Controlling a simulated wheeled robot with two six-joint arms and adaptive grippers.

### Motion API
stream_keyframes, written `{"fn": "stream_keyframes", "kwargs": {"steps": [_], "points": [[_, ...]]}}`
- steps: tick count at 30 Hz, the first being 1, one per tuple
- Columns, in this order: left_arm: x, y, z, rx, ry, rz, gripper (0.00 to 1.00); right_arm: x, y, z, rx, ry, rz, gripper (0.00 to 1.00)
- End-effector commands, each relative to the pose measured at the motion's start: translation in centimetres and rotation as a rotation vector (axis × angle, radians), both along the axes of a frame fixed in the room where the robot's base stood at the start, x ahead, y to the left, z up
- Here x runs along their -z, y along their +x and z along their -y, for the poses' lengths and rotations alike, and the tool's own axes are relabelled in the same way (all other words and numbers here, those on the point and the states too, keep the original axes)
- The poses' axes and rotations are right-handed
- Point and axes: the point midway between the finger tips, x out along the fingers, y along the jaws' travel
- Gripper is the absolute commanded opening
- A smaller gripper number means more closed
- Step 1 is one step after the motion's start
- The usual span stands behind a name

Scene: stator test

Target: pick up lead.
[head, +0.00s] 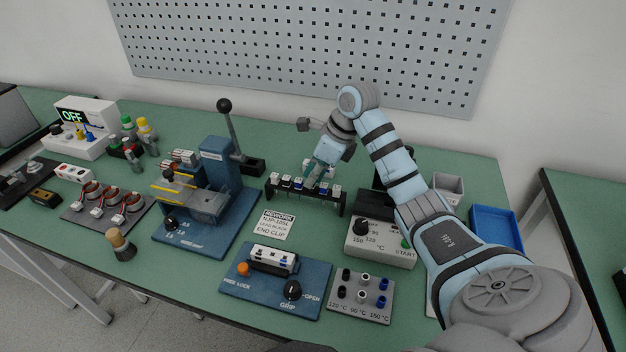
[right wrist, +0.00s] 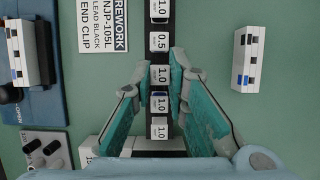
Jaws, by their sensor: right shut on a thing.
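A row of white lead clips marked 1.0 or 0.5 stands in a dark rack (head: 300,192); the rack also shows as a dark strip in the right wrist view (right wrist: 171,28). My right gripper (head: 318,178) reaches down over the rack from behind. In the right wrist view its teal finger pads (right wrist: 161,76) close around one lead clip marked 1.0 (right wrist: 160,75). The clip still appears in line with its neighbours; whether it is raised cannot be told. My left gripper is not in view.
A rework card (head: 278,225) naming a black lead and end clip lies before the rack. A blue press (head: 212,190) stands left, a heater box (head: 380,243) right, and a blue clamp base (head: 275,283) in front. A blue tray (head: 496,229) is at right.

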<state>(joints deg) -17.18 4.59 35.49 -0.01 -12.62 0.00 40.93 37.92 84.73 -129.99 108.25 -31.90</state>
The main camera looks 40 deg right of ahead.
Motion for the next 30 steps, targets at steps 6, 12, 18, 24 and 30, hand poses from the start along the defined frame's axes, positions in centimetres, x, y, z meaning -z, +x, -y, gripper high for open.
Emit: {"fn": "stream_keyframes", "kwargs": {"steps": [6, 12, 18, 24, 30], "points": [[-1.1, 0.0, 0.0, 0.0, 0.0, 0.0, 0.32, -5.1, 0.1, 0.0, -0.001, -0.001, 0.005, 0.0], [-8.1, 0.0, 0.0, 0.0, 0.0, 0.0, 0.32, -12.9, 0.0, 0.0, 0.0, 0.0, 0.0, 0.0], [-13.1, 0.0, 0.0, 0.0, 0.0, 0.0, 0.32, -17.7, 0.0, 0.0, 0.0, 0.0, 0.0, 0.0], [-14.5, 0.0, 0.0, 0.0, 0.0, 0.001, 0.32, -19.1, 0.0, 0.0, 0.0, 0.0, 0.0, 0.0], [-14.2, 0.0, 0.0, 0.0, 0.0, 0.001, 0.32, -18.9, 0.0, 0.0, -0.001, 0.0, 0.0, 0.0]]}}
